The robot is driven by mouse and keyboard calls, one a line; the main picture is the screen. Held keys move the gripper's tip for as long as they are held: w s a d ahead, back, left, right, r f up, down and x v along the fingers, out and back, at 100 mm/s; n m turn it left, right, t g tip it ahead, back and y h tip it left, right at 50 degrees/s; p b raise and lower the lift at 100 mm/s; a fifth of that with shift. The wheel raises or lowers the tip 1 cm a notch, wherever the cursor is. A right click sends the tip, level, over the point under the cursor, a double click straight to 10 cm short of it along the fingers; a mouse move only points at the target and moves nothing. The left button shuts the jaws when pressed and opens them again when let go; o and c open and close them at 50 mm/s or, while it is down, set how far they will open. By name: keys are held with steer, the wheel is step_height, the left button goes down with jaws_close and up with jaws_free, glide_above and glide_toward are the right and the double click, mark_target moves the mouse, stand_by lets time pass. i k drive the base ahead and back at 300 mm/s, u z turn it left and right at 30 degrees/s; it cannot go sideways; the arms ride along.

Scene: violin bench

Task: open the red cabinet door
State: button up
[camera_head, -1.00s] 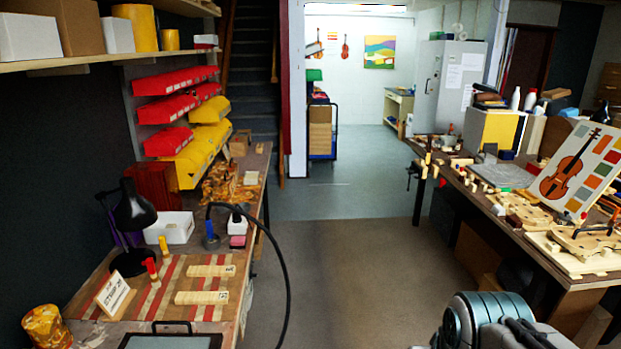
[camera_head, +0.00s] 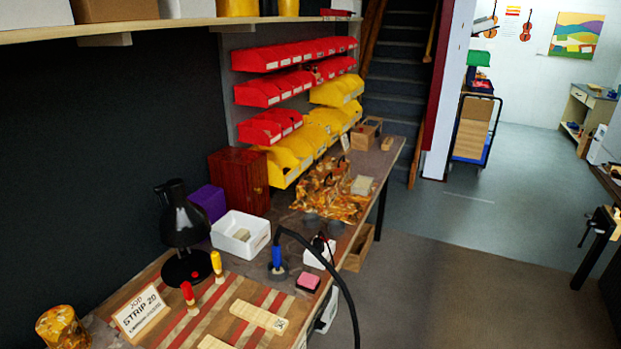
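The red cabinet (camera_head: 238,179) is a small dark red-brown wooden box on the left workbench, against the dark wall. Its front faces right and its door looks shut, with a small knob faintly visible. It stands behind the purple box and white tray, just left of the lowest yellow bins. My gripper is outside the view, so its state does not show.
A black cable (camera_head: 341,290) arches over the bench edge. The floor (camera_head: 446,275) right of the bench is clear.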

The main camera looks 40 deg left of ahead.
mark_target(257, 169)
steer(key=u, duration=0.25)
steer(key=i, duration=1.55)
steer(key=u, duration=1.45)
steer(key=i, duration=0.9)
steer(key=u, duration=1)
steer(key=i, duration=0.35)
steer(key=u, duration=0.2)
